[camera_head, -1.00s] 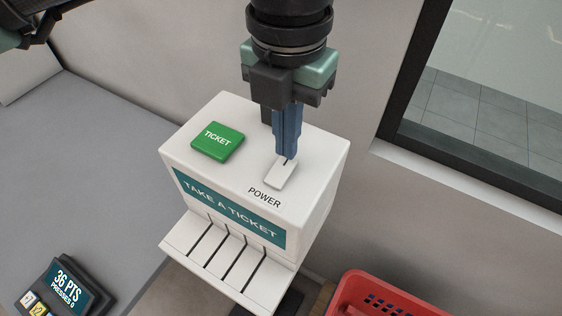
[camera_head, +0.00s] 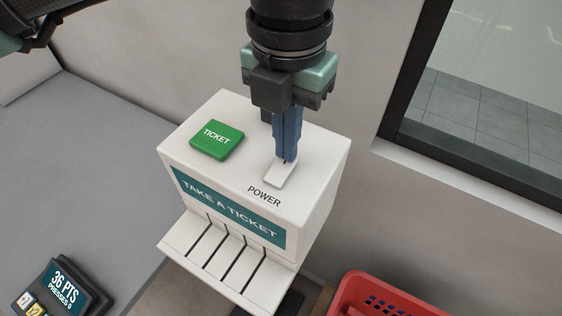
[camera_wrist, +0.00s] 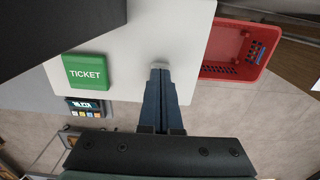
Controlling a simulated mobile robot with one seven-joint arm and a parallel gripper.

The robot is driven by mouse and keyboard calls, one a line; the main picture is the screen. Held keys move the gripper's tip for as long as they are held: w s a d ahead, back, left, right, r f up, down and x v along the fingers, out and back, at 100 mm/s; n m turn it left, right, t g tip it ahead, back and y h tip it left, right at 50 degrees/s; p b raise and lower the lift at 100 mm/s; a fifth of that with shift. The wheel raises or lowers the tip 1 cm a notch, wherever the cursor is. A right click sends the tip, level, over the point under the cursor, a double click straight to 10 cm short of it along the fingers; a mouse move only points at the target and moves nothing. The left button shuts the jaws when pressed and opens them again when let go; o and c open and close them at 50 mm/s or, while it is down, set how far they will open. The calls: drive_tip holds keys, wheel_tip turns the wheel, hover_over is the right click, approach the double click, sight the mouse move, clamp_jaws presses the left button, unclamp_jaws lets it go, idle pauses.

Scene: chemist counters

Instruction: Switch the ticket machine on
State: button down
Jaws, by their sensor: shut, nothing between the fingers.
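The white ticket machine (camera_head: 180,147) has a green TICKET button (camera_head: 217,139) and a white POWER rocker switch (camera_head: 277,178) on its top. My gripper (camera_head: 288,160) is shut with nothing between its blue fingers. It points down with its tips at the far end of the switch and seems to touch it. The fingertips cover part of the switch. In the wrist view the fingertips (camera_wrist: 160,72) overlap the pale switch, and the TICKET button (camera_wrist: 86,72) lies to their left. I cannot tell from these frames whether the power is on.
A red basket (camera_head: 385,292) is low at the right of the machine. A small device with a display (camera_head: 64,288) reading 36 PTS sits on the grey counter (camera_head: 80,165) at the left. A dark-framed window (camera_head: 395,120) is at the right.

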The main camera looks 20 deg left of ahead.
drive_tip(key=shift+f+b, duration=0.4)
drive_tip(key=shift+f, duration=0.1)
drive_tip(key=shift+r, duration=0.1)
drive_tip(key=shift+r+p, duration=2.4)
drive_tip(key=shift+r, duration=1.1)
drive_tip(key=shift+f, duration=0.1)
